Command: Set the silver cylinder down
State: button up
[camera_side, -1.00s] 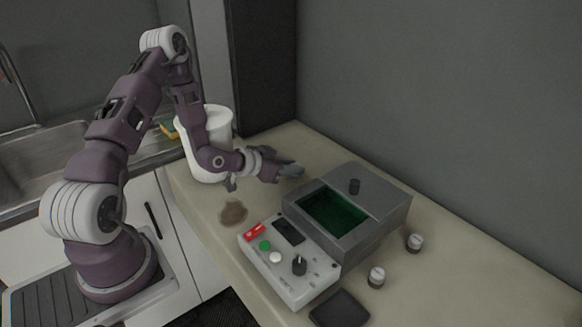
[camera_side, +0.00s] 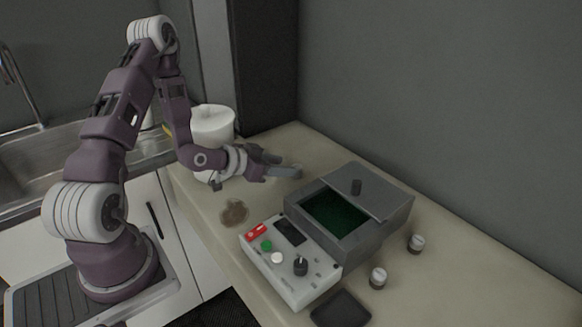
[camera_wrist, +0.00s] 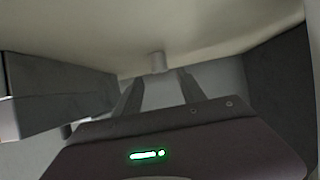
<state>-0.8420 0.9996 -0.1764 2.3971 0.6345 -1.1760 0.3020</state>
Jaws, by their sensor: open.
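The silver cylinder (camera_wrist: 157,62) is a small pale round piece at the counter surface in the wrist view, just beyond my fingertips and between their lines. My gripper (camera_wrist: 159,78) is open, with a finger on each side and a gap between them. In the side view my gripper (camera_side: 283,165) is low over the counter behind the grey box. A small pale shape at its fingertips there is mostly hidden, and I cannot tell whether the fingers touch it.
The grey roller box (camera_side: 385,217) and its control panel (camera_side: 290,275) stand right of my gripper. Two small silver-topped pieces (camera_side: 416,242) (camera_side: 378,277) stand in front. A black tray (camera_side: 341,309), a brown stain (camera_side: 234,213) and a white container (camera_side: 213,125) are nearby.

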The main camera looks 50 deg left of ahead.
jog(key=v, duration=0.2)
jog(key=shift+s+r, duration=0.15)
jog(key=shift+s, duration=0.05)
jog(key=s+d+r+m+g+y, duration=0.1)
jog(key=s+d+r+g, duration=0.15)
jog(key=r, duration=0.35)
jog(key=s+d+r+g+y, duration=0.2)
jog(key=d+r, duration=0.1)
jog(key=r, duration=0.4)
jog(key=s+d+r+n+g, duration=0.1)
jog(key=s+d+r, duration=0.5)
jog(key=s, duration=0.4)
jog(key=shift+h, duration=0.4)
jog(key=shift+o, duration=0.4)
jog(key=s+d+r+g+h, duration=0.1)
jog(key=s+d, duration=0.4)
jog(key=s, duration=0.5)
jog(key=shift+r+h, duration=0.3)
jog(key=shift+h, duration=0.1)
jog(key=shift+s, duration=0.1)
